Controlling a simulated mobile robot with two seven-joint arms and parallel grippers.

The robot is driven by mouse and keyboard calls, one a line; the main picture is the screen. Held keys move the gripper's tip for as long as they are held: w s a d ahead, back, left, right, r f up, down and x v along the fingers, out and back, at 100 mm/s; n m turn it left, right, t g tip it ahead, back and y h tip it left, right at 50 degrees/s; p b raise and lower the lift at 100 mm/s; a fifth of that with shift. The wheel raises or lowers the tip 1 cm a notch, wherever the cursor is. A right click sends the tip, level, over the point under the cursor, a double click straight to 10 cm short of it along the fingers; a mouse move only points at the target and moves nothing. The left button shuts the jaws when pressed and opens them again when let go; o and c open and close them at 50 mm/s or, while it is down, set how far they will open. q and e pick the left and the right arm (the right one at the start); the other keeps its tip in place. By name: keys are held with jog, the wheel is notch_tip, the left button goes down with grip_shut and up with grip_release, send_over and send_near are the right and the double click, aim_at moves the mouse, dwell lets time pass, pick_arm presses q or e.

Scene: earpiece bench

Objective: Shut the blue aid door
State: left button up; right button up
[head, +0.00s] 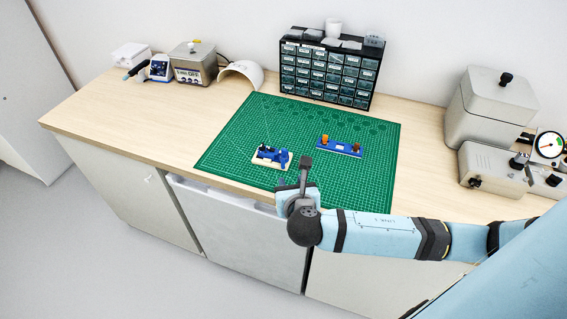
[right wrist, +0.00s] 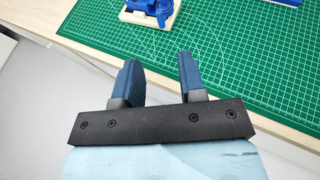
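A small blue device on a light wooden base (head: 259,163) lies on the green cutting mat (head: 230,130), left of its middle. It has dark and blue raised parts; it is too small here to tell the aid door or how it stands. It also shows at the top of the right wrist view, where the blue part (right wrist: 150,6) is cut off by the edge. My right gripper (head: 304,172) is over the front edge of the mat, right of the device and apart from it. In the right wrist view its two blue fingers (right wrist: 163,80) stand apart with nothing between them. My left gripper is not in view.
A black drawer cabinet (head: 331,72) stands behind the mat. Metal boxes (head: 492,108) stand at the right. The mat's left part is clear.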

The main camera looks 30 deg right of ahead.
aim_at(283, 162)
jog(key=x, duration=1.3)
jog(key=shift+w+f+p, duration=0.15)
jog(key=shift+p, duration=0.2)
